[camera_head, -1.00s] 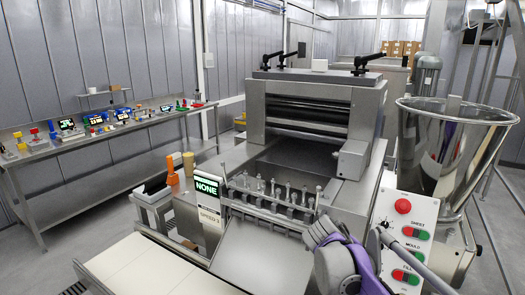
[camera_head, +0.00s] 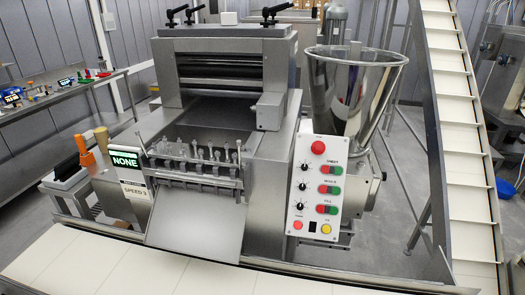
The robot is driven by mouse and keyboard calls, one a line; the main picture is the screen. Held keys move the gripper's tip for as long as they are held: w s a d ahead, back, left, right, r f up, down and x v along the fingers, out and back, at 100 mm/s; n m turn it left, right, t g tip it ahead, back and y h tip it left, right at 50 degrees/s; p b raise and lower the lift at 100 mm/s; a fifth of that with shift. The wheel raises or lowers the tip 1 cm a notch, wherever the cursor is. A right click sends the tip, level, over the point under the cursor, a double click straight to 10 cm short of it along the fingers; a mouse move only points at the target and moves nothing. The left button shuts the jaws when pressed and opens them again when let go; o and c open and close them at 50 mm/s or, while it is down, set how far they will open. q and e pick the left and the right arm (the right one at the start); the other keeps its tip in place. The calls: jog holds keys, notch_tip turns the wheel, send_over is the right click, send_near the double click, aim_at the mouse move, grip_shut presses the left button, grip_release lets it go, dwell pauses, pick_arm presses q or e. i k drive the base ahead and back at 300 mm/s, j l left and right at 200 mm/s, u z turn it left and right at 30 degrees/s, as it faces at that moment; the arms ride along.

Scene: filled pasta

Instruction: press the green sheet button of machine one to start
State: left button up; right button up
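Machine one, a steel pasta machine (camera_head: 215,75), stands in the middle of the head view. Its white control panel (camera_head: 315,190) faces me on the right front. The top row holds the SHEET pair, with a red half on the left and the green sheet button (camera_head: 337,170) on the right. The MOULD pair (camera_head: 330,189) and FILL pair (camera_head: 327,209) sit below it in the same colours. A round red button (camera_head: 318,147) is above them. The view to the panel is clear. Neither of my grippers is in view.
A display (camera_head: 125,159) reads NONE above a SPEED 3 sign. A steel hopper (camera_head: 350,85) stands behind the panel. A white belt (camera_head: 200,277) runs along the front, and an inclined conveyor (camera_head: 455,110) rises at right. A bench (camera_head: 60,100) stands at back left.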

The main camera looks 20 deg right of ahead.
aim_at(338, 171)
jog(key=z, duration=1.35)
